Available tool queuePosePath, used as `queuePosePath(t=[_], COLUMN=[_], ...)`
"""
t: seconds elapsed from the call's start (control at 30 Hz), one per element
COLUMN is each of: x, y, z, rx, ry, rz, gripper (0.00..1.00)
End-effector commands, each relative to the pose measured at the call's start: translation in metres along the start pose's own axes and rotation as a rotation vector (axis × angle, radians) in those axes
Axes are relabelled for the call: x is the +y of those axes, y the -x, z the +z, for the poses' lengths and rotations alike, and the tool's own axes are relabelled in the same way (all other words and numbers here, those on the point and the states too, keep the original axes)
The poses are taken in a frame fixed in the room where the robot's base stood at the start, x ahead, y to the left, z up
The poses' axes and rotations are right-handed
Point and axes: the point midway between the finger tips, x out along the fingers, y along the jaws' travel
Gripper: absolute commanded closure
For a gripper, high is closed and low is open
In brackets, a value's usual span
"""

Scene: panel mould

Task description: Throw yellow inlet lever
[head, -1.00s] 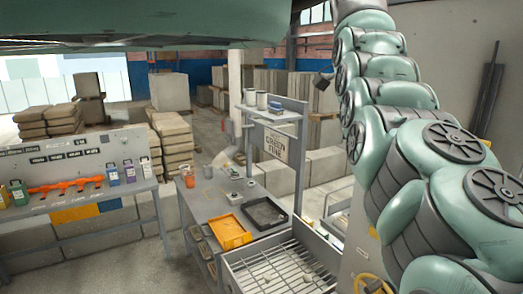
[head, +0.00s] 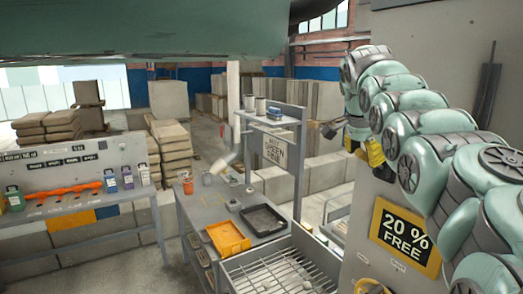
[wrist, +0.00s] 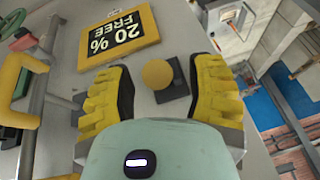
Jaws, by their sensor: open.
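A round yellow knob (wrist: 157,74) on a dark square block sits on the grey panel in the wrist view. It appears to be the end of the yellow inlet lever, though its arm is not clear. My gripper (wrist: 162,70) is open, with one yellow padded finger on each side of the knob. I see no contact, and the distance in depth is unclear. In the head view my gripper (head: 362,148) is at the upper part of the panel (head: 375,195); the knob cannot be made out there.
A yellow and black "20 % FREE" sign (head: 405,236) is on the panel, also in the wrist view (wrist: 118,38). A yellow handle (wrist: 22,88) and rods stand left in the wrist view. A bench (head: 190,215) with an orange tray (head: 228,238) is left of the panel.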

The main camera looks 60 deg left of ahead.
Motion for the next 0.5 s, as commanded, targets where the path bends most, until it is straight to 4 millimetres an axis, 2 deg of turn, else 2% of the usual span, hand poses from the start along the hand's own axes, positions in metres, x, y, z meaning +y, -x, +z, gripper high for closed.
queuePosePath(t=[0.2, 0.47, 0.5], x=[0.0005, 0.0000, -0.0001], y=[-0.0093, -0.0103, -0.0102], z=[-0.0008, 0.0000, 0.0001], rx=[-0.001, 0.000, 0.000], ry=[-0.002, -0.001, -0.001], rz=[-0.002, -0.003, -0.003], gripper=[0.45, 0.45, 0.42])
